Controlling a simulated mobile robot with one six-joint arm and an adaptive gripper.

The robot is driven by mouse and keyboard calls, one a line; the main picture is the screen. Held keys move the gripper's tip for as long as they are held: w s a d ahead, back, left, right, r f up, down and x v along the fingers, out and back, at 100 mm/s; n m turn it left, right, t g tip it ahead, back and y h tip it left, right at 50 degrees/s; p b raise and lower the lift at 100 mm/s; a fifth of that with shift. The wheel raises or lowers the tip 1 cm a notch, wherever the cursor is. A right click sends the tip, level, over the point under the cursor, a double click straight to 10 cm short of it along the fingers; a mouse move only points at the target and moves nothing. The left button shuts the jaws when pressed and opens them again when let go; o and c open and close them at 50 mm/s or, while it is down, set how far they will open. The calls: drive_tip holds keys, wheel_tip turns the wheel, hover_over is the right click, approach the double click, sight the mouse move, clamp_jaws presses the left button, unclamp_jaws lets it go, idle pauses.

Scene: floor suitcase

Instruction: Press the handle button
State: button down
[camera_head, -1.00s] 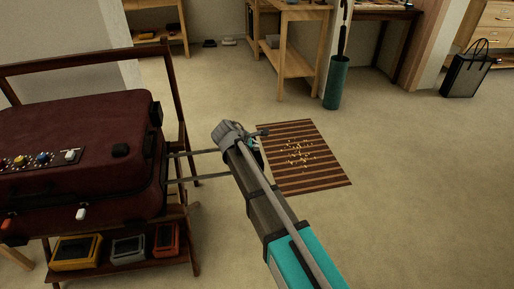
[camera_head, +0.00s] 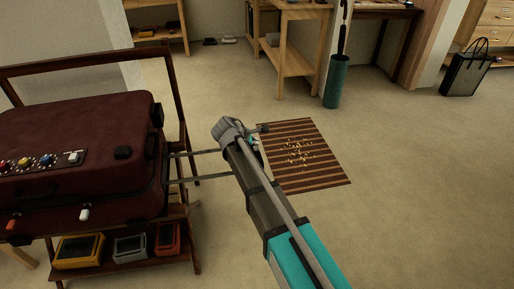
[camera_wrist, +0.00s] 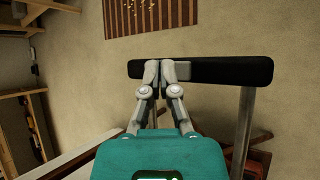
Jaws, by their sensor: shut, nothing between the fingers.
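The dark red suitcase (camera_head: 75,130) lies on a brown wooden rack at the left of the head view. Two thin grey handle rods (camera_head: 198,153) reach right from it and pass behind my arm. In the wrist view the black handle bar (camera_wrist: 215,70) runs across the upper middle, with a grey rod (camera_wrist: 243,125) below its right part. My gripper (camera_wrist: 160,66) is shut and empty, its fingertips over the left part of the bar. I cannot tell whether they touch it. My wrist hides most of the bar in the head view.
Several coloured boxes (camera_head: 130,248) sit on the rack's lower shelf. A striped mat (camera_head: 310,170) lies on the floor beyond my arm. A green umbrella stand (camera_head: 338,85), wooden tables and a dark bag (camera_head: 468,74) stand farther back. Floor on the right is clear.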

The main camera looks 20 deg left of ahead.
sight(255, 148)
drive_tip(key=shift+r+p, duration=2.3)
drive_tip(key=shift+r, duration=0.15)
drive_tip(key=s+d+f+m+g, duration=0.2)
drive_tip(key=d+m, duration=0.3)
drive_tip(key=d, duration=0.7)
drive_tip(key=s+d+f+m+g, duration=0.1)
drive_tip(key=d+f+m+g, duration=0.3)
drive_tip(key=d, duration=0.9)
drive_tip(key=s+d+m+g+y, duration=0.1)
drive_tip(key=s+d+m+y, duration=0.1)
drive_tip(key=s+d+m, duration=0.6)
drive_tip(key=s+d+m+g+y, duration=0.1)
drive_tip(key=s+d+m, duration=0.4)
drive_tip(key=d, duration=0.6)
wheel_tip(255, 148, up, 32)
drive_tip(key=p, duration=3.2)
drive_tip(key=shift+s+r+y, duration=0.15)
drive_tip(key=shift+s+y, duration=0.15)
